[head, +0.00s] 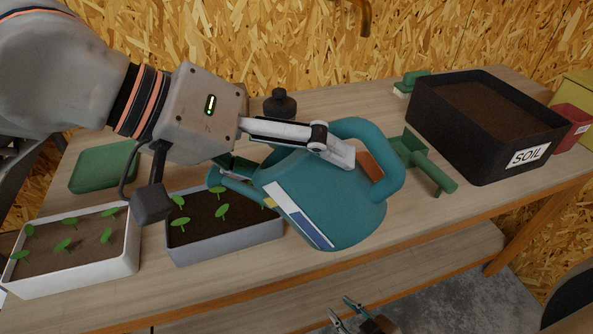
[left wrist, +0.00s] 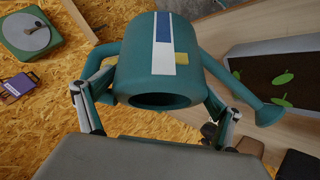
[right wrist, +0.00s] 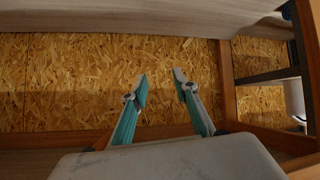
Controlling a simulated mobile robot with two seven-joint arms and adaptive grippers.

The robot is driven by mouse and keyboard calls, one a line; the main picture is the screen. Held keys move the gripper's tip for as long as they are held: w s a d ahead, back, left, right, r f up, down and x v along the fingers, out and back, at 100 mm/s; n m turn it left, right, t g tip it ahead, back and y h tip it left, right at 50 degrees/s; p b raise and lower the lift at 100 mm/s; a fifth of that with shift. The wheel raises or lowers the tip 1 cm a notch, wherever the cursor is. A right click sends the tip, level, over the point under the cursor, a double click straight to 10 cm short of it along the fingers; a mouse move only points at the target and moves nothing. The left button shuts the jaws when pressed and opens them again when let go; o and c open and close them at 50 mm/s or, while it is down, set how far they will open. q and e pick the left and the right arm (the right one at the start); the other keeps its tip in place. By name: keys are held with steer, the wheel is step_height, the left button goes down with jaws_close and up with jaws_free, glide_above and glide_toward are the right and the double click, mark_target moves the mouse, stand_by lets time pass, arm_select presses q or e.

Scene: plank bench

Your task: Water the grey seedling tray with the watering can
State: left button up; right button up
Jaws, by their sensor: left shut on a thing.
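The teal watering can (head: 330,200) is held up over the bench, tilted, with its spout (head: 232,188) pointing left over the grey seedling tray. My left gripper (left wrist: 155,105) is shut on the can, with one finger on each side of its body. The grey seedling tray (head: 225,245) holds dark soil and several green seedlings; the can and my gripper hide part of it. It also shows in the left wrist view (left wrist: 262,47), beside the spout. No water stream is visible. My right gripper (head: 362,318) is open and empty, low in front of the bench.
A white seedling tray (head: 75,278) stands left of the grey one. A green pad-like block (head: 103,167) and a dark bottle (head: 280,104) are behind.

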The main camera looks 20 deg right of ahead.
arm_select(q)
steer(key=shift+s+d+r+t+y+p, duration=0.35)
steer(key=shift+r+p, duration=0.2)
steer(key=shift+p, duration=0.45)
steer(key=m+t+y+p, duration=0.1)
steer(key=f+t+y+p, duration=0.1)
steer(key=y, duration=0.1)
steer(key=f+m+t+y+p, duration=0.1)
steer(key=t+y, duration=0.1)
steer(key=shift+s+d+m, duration=0.15)
steer(key=shift+d+m, duration=0.15)
steer(key=shift+d, duration=0.05)
arm_select(e)
steer(key=r, duration=0.5)
steer(key=shift+w+a+r, duration=0.2)
steer(key=shift+w+a, duration=0.05)
steer(key=shift+a, duration=0.05)
